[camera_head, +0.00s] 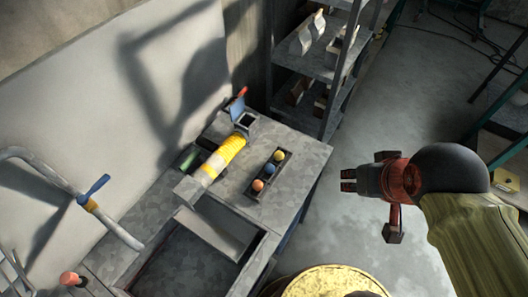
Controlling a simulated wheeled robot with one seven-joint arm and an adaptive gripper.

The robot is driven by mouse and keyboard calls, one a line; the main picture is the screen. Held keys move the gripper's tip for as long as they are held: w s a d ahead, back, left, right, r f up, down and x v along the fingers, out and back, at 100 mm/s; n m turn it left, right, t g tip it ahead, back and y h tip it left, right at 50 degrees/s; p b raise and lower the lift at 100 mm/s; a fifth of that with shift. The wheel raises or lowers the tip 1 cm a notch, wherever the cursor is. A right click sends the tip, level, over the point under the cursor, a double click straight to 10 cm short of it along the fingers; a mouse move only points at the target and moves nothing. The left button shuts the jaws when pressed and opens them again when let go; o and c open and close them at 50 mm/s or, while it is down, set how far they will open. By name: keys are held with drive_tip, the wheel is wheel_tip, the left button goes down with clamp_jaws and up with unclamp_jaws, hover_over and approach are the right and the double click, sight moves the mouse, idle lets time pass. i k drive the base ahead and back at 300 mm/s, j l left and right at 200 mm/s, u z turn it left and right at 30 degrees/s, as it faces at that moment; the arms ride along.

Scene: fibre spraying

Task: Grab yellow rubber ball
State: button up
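A small yellow ball (279,156) sits at the far end of a narrow dark holder (253,195) on a grey metal table. A blue ball (269,169) is beside it in the middle, and an orange ball (258,185) is at the near end. My gripper (348,180) is to the right of the table, in the air over the floor and apart from the balls. It points left, toward the table. Its fingers are small and dark in this view, so their opening cannot be made out. Nothing is seen held in it.
A yellow and white cylinder (223,155) lies left of the balls on the table (285,205). A sink basin (185,265) is in front. A metal shelf (305,65) stands behind. A round yellow lid (333,284) is at the bottom. Floor between table and gripper is clear.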

sight(279, 156)
drive_tip(key=l+u, duration=0.35)
drive_tip(key=l, duration=1.3)
